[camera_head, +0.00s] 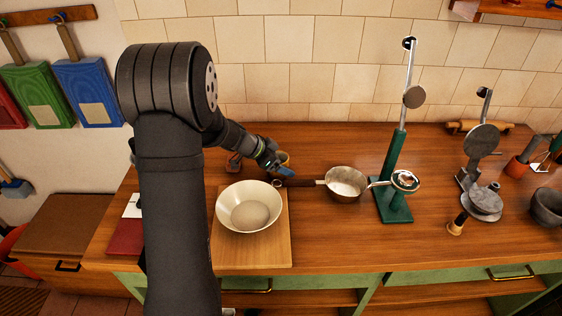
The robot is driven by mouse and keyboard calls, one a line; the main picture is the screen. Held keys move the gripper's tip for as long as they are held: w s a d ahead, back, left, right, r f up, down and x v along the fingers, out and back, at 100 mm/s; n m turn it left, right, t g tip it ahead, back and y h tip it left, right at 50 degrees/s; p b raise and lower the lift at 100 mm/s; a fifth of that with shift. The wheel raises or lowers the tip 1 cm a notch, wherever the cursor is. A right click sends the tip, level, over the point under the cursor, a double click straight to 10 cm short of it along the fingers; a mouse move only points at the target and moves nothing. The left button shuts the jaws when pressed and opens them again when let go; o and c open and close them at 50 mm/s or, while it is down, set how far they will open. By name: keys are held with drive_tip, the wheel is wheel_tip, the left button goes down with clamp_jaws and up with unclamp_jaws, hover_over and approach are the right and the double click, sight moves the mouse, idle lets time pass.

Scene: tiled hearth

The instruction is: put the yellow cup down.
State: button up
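The yellow cup (284,158) shows only in part, as a small dark-yellow round shape behind my gripper. It is over the back of the wooden counter (330,250), behind the pan handle. My gripper (283,171) reaches in from the left, with blue parts near its tip, and is right at the cup. The fingers are too small and overlapped to tell whether they are shut on the cup or just beside it. I cannot tell whether the cup touches the counter.
A cream bowl (232,194) with a round pale lump stands on a cutting board (252,256) in front of my gripper. A saucepan (345,183) and a green-based lever press (393,182) stand to the right. A small reddish object (233,162) is left of the gripper.

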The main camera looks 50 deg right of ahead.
sight(281, 152)
drive_tip(key=shift+r, duration=0.25)
drive_tip(key=v, duration=1.2)
drive_tip(key=shift+f, duration=0.1)
drive_tip(key=x, duration=1.2)
drive_tip(key=shift+d+r, duration=0.15)
drive_tip(key=shift+r, duration=1.8)
